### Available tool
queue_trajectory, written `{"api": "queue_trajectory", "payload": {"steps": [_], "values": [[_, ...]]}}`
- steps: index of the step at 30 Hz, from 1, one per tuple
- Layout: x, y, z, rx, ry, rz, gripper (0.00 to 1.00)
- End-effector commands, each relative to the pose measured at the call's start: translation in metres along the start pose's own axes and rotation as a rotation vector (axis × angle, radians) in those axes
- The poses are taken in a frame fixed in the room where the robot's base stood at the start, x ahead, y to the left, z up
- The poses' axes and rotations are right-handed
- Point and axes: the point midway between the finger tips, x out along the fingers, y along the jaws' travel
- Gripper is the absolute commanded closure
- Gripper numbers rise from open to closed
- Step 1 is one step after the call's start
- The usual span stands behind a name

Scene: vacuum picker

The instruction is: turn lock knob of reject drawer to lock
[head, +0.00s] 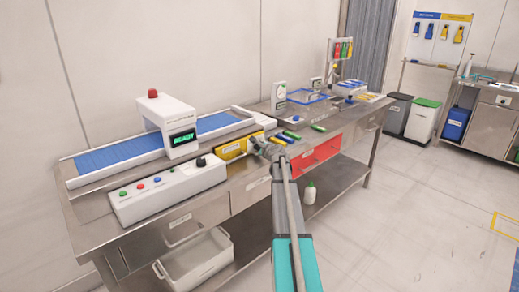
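A red drawer front (322,154) with a pale label is set under the top of the steel bench (352,176), right of my arm. I take it for the reject drawer, but its label is too small to read. I cannot make out a lock knob on it; it may be too small or hidden by my arm. My gripper (258,145) is at the bench's front edge, left of the red front and close to a yellow block (232,150). It is too small to tell whether it is open or shut, or whether it touches anything.
A white control box (168,190) with coloured buttons and a black knob stands at the front left. Behind it are a blue conveyor (108,157) and a READY display (183,137). Green and blue items (291,135) lie near my gripper. Open floor (420,215) lies right.

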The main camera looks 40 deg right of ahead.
Motion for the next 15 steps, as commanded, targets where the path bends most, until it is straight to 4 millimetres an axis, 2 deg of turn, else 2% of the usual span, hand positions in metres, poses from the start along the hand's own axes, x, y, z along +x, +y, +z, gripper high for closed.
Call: {"api": "queue_trajectory", "payload": {"steps": [1, 10, 15], "values": [[-0.0001, -0.0001, -0.0002, 0.000, 0.000, 0.000, 0.46], [-0.0002, -0.0004, -0.0006, 0.000, 0.000, 0.000, 1.00], [-0.0003, -0.0004, -0.0008, -0.003, 0.000, -0.002, 1.00]]}}
